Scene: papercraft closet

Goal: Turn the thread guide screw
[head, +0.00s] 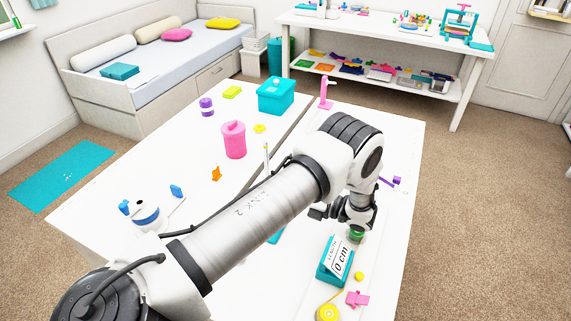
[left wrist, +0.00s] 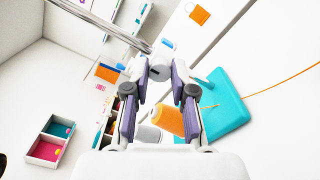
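In the head view my left arm crosses the table from the lower left. Its wrist (head: 355,205) hangs over the right part, and its fingers are hidden. In the left wrist view my left gripper (left wrist: 160,68) shows two purple-grey fingers standing apart. A pale grey rounded piece (left wrist: 158,73) lies between their tips; I cannot tell whether they touch it or whether it is the screw. An orange spool (left wrist: 170,119) and a teal plate (left wrist: 225,110) with orange thread lie beyond the fingers. A teal sliver (head: 275,236) shows under the arm in the head view. My right gripper is out of view.
A pink canister (head: 233,140) and a teal box (head: 276,96) stand farther back. The table's left part has free room.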

